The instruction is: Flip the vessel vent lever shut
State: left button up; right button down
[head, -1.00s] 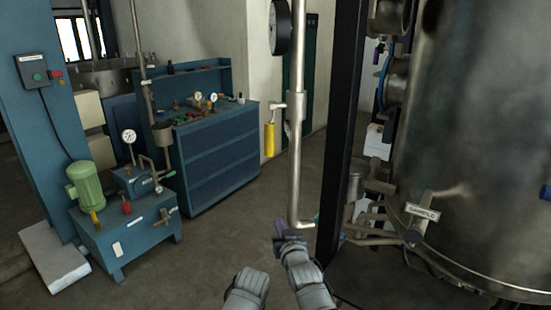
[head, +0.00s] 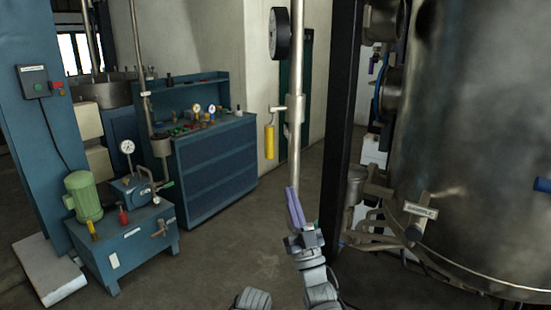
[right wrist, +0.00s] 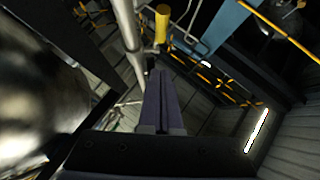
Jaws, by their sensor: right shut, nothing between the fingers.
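The vent lever shows as a yellow handle (head: 269,140) hanging straight down from a short stub on the left of the pale vertical pipe (head: 296,110). In the right wrist view the yellow handle (right wrist: 163,25) is ahead of the fingers, at the top. My right gripper (head: 293,190) points upward in front of the pipe, below and a little right of the handle in the picture. Its purple fingers are together and empty, apart from the handle. They also show in the right wrist view (right wrist: 161,75). My left gripper is not in view.
A large steel vessel (head: 460,130) with a sample valve (head: 418,220) fills the right side. A dark post (head: 341,120) stands between it and the pipe. A round gauge (head: 279,34) sits above the handle. A blue bench (head: 215,160) and a green-motored pump unit (head: 84,195) stand at left.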

aim_at(272, 150)
jog(key=shift+r+y, duration=0.1)
jog(key=shift+y, duration=0.2)
jog(key=p+x, duration=0.2)
jog(key=x, duration=0.2)
jog(key=w+f+p+x, duration=0.1)
jog(key=p+x, duration=0.2)
jog(key=x, duration=0.1)
jog(key=w+f+p+x, duration=0.1)
jog(key=p+x, duration=0.1)
jog(key=x, duration=0.2)
jog(key=shift+a+r, duration=0.2)
jog(key=shift+a, duration=0.15)
jog(key=shift+w, duration=0.1)
jog(key=shift+w, duration=0.1)
jog(key=w, duration=0.4)
jog(key=shift+w+a+f, duration=0.35)
jog(key=shift+a+f, duration=0.05)
jog(key=shift+s, duration=0.2)
